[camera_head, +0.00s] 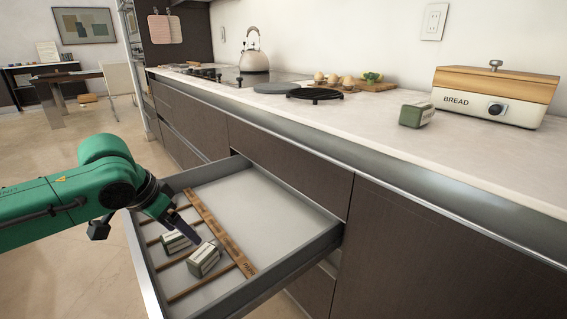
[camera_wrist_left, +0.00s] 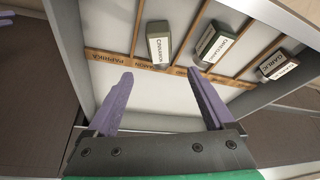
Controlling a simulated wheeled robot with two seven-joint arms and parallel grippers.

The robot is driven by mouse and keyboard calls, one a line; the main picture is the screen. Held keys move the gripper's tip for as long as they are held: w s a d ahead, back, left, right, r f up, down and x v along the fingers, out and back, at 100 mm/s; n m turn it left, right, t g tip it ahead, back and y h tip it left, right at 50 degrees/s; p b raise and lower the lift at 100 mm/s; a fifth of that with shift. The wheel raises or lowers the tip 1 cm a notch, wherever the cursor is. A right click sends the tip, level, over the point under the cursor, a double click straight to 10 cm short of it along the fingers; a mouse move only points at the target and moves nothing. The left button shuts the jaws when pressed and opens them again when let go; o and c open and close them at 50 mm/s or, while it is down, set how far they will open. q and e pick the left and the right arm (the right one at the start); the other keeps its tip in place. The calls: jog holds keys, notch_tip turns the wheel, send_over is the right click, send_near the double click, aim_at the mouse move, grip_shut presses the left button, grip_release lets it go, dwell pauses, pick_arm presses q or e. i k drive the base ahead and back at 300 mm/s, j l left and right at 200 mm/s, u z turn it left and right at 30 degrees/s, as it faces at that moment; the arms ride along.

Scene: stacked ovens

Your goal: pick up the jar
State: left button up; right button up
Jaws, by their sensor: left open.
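A green jar (camera_head: 416,115) with a pale label lies on the counter beside the bread box. More green jars with white labels lie in the open drawer: two show in the head view (camera_head: 204,259) (camera_head: 175,241), and three in the left wrist view. Those are a cinnamon jar (camera_wrist_left: 158,45), a second jar, its label seemingly oregano (camera_wrist_left: 212,46), and a garlic jar (camera_wrist_left: 277,65). My left gripper (camera_head: 188,230) is over the drawer, open and empty. In the left wrist view its purple fingers (camera_wrist_left: 160,82) point toward the cinnamon jar, apart from it. My right gripper is not in view.
The drawer (camera_head: 290,255) has raised walls, a long wooden rail (camera_head: 215,225) and thin dividers. Its bare right part is free. On the counter stand a bread box (camera_head: 490,97), a black trivet (camera_head: 314,95), a kettle (camera_head: 254,58) and a board with food.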

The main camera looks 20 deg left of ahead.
aim_at(416, 115)
jog(key=k+j, duration=0.8)
